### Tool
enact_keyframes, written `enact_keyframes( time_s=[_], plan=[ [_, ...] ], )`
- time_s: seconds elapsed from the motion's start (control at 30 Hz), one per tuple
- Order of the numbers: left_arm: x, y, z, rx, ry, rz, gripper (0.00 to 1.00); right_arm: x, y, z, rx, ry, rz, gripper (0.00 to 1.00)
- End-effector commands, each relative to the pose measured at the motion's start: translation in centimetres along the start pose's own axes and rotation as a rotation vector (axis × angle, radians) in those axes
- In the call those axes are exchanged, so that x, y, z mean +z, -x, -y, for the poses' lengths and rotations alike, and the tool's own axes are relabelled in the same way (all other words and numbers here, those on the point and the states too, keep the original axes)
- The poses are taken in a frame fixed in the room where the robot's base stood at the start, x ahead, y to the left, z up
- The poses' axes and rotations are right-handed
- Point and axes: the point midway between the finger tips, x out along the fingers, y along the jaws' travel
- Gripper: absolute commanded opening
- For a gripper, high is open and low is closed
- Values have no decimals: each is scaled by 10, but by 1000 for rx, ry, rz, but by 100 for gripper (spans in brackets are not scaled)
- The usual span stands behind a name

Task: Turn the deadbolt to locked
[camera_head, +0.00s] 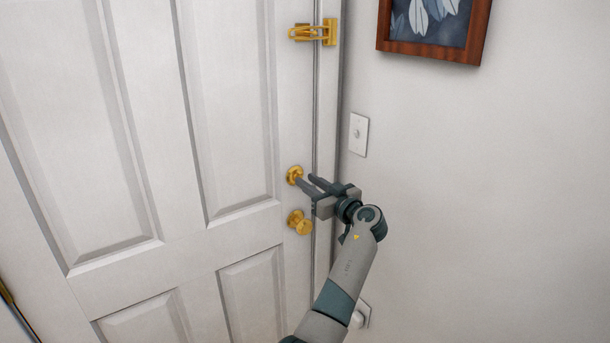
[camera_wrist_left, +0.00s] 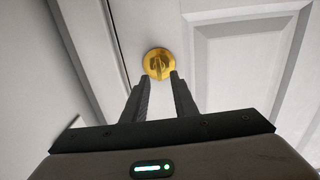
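The brass deadbolt (camera_head: 294,174) is a round plate on the white door, above the brass knob (camera_head: 299,222). In the left wrist view the deadbolt (camera_wrist_left: 158,62) shows a small raised thumb-turn at its middle, just beyond the fingertips. My left gripper (camera_head: 306,180) is at the deadbolt, coming from the right. In the left wrist view its two dark fingers (camera_wrist_left: 161,78) are apart, with nothing seen held between them. I cannot tell whether a fingertip touches the deadbolt. My right gripper is not in view.
A brass swing-bar latch (camera_head: 314,33) is higher on the door edge and frame. A light switch (camera_head: 358,135) and a framed picture (camera_head: 434,28) are on the wall at right. The wall around my arm is otherwise mostly bare.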

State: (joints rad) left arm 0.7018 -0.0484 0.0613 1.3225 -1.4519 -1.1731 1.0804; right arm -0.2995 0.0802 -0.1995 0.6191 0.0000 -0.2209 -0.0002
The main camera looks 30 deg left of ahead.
Motion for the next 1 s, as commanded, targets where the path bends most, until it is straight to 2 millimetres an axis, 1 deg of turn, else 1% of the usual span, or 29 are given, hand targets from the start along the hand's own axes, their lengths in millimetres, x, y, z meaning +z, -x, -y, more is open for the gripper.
enact_keyframes(
  time_s=[0.03,0.1,0.2,0.33,0.57,0.6,0.67,0.7,1.0],
  plan=[
    [-2,-6,0,-1,-3,0,26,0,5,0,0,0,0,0],
    [-2,-14,0,-1,-3,0,26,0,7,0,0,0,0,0],
    [-1,-20,0,0,-2,-1,26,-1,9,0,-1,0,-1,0],
    [0,-23,0,1,-2,0,26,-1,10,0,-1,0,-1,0],
    [1,-24,0,1,-1,0,26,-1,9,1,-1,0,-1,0],
    [1,-24,0,1,-1,0,23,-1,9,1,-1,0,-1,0],
    [1,-24,0,0,-1,0,9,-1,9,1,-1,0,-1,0],
    [1,-24,0,0,-1,0,0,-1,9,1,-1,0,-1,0],
    [1,-23,0,0,-6,0,0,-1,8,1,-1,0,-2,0]
  ],
)
